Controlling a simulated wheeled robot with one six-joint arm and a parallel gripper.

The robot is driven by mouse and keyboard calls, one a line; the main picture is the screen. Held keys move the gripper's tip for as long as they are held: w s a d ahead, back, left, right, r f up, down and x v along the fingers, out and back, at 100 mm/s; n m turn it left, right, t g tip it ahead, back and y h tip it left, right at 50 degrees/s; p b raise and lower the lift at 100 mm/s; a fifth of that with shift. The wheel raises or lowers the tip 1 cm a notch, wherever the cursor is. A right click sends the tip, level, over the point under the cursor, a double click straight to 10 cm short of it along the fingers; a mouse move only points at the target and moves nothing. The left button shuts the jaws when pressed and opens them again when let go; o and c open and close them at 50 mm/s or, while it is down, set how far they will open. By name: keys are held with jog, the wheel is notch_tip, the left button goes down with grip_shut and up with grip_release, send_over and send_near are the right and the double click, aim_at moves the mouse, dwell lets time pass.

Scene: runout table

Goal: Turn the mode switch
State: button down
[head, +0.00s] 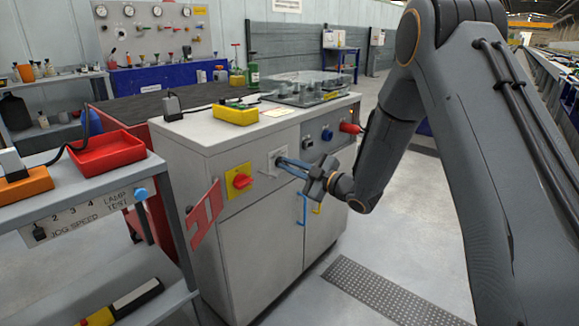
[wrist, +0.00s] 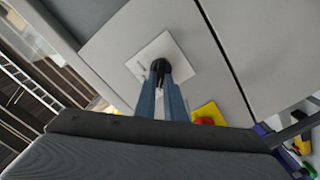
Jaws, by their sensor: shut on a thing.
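The mode switch (wrist: 160,66) is a black knob on a pale square plate (wrist: 150,52) on the front of a grey cabinet. In the head view the plate (head: 277,160) sits right of the yellow panel with the red rotary switch, and the knob is mostly hidden by my fingers. My gripper (head: 281,161) reaches the plate from the right with its blue fingers. In the wrist view my gripper (wrist: 161,76) has one finger on each side of the black knob and is shut on it. The knob's pointer direction is hard to make out.
A red rotary switch (head: 242,181) on a yellow plate is close left of the mode switch. A red plug-like part (head: 350,128) sticks out at the right. A blue door handle (head: 302,209) is below my gripper. A red hinged plate (head: 203,214) juts out at the cabinet's left corner.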

jog(key=c, duration=1.8)
grip_release()
jog(key=shift+a, duration=0.1)
jog(key=shift+c, duration=0.2)
jog(key=v, duration=0.8)
jog(key=shift+p, duration=0.3)
